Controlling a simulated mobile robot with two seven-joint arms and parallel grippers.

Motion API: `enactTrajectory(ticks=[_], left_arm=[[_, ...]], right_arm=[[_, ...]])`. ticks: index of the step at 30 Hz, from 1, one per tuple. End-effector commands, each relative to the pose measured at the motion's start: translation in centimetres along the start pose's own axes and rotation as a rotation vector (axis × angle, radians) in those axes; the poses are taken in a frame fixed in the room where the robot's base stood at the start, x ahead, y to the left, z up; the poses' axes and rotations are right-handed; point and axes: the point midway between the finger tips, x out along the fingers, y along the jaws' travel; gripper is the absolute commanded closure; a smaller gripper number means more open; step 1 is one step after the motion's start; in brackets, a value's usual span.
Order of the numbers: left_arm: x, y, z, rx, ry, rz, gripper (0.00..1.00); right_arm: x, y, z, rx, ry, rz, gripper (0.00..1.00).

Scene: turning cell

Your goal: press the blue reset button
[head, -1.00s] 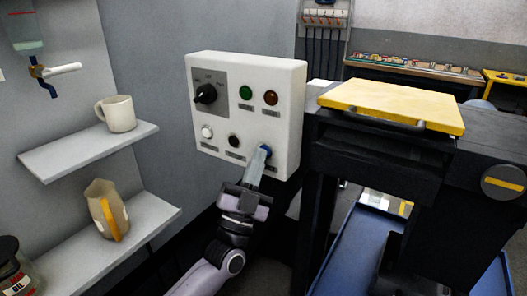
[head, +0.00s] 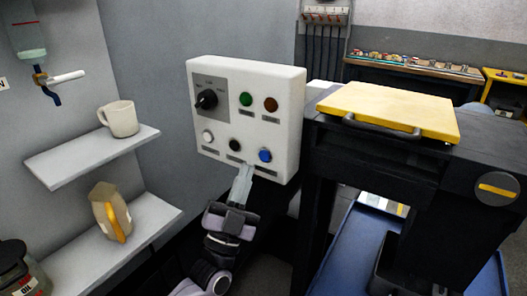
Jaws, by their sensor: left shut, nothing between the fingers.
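The blue reset button (head: 265,155) sits at the lower right of the white control box (head: 272,82) and is in plain view. My left gripper (head: 243,172) is shut and empty. Its fingertips are just below and left of the blue button in the picture, near the lower edge of the box, and do not cover the button. Whether the tips touch the box cannot be told. My right gripper is not in view.
The box also carries a black selector knob (head: 206,99), a green light (head: 246,99), a dark orange light (head: 271,104), a white button (head: 207,136) and a black button (head: 236,145). Shelves with a mug (head: 121,118) and a jug (head: 110,212) stand left. A yellow board (head: 390,108) lies right.

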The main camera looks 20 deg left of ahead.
Motion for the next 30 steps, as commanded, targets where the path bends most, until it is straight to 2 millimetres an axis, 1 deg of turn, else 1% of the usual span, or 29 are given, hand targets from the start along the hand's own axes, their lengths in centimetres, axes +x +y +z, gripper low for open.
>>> enactTrajectory(ticks=[3,9,30], left_arm=[[-0.7,-0.7,-0.6,0.001,-0.001,0.001,1.00],[-1.3,-1.0,-1.0,0.001,0.001,0.000,1.00],[-1.3,-1.0,-1.0,0.000,0.000,0.000,1.00]], right_arm=[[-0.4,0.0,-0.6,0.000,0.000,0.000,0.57],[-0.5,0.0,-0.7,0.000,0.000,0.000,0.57],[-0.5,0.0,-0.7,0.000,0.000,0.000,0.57]])
